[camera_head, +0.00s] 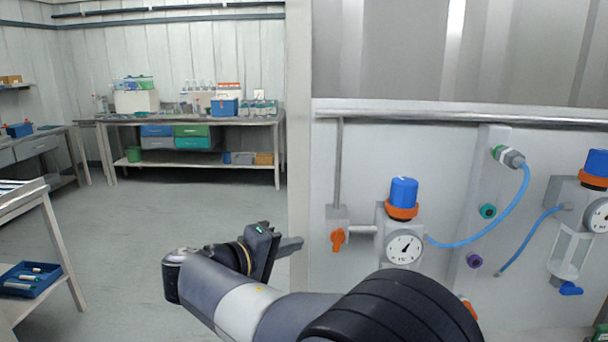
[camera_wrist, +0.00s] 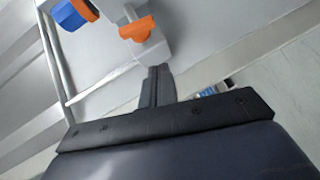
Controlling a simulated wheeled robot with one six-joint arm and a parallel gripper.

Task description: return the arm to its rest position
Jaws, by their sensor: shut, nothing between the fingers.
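My arm reaches across the bottom of the head view. My gripper (camera_head: 292,245) points right, toward the white panel, left of the orange valve handle (camera_head: 338,239). In the wrist view my gripper (camera_wrist: 158,72) is shut, its dark fingers together with nothing between them. Beyond the fingertips the wrist view shows the orange handle (camera_wrist: 137,29) and the blue knob (camera_wrist: 68,14) with its orange collar, tilted in the picture. I cannot tell how far the fingertips are from the panel.
The white panel (camera_head: 455,200) carries gauges (camera_head: 404,248), blue hoses (camera_head: 508,212) and a green fitting (camera_head: 488,211). A table with a blue tray (camera_head: 30,281) stands at left. A bench (camera_head: 230,120) stands at the back. The grey floor between (camera_head: 150,220) is clear.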

